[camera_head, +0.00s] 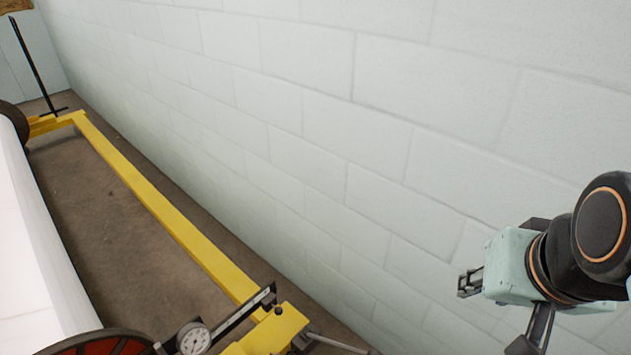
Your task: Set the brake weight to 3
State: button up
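A dark graduated bar (240,318) slants up to the right at the bottom of the head view, beside a round white dial gauge (193,339). A small dark piece (278,310) sits near the bar's upper right end; I cannot tell whether it is the brake weight. The scale markings are too small to read. My gripper (494,313) is at the lower right, well to the right of the bar and apart from it. Its dark fingers are spread, with nothing visible between them.
A yellow frame beam (165,210) runs along the floor beside a large white roll (35,255) with a dark red-faced flange (110,347). A pale block wall (330,150) stands close behind the beam. A thin black stand (35,65) is at the far left.

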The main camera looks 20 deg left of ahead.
aim_at(269, 302)
jog(key=u, duration=1.05)
jog(key=i+j+u, duration=0.15)
jog(key=j, duration=0.2)
jog(key=i+j, duration=0.1)
jog(key=i, duration=0.25)
jog(key=u, duration=1.35)
jog(key=l+z, duration=0.1)
jog(key=z, duration=1.3)
jog(key=u, duration=0.35)
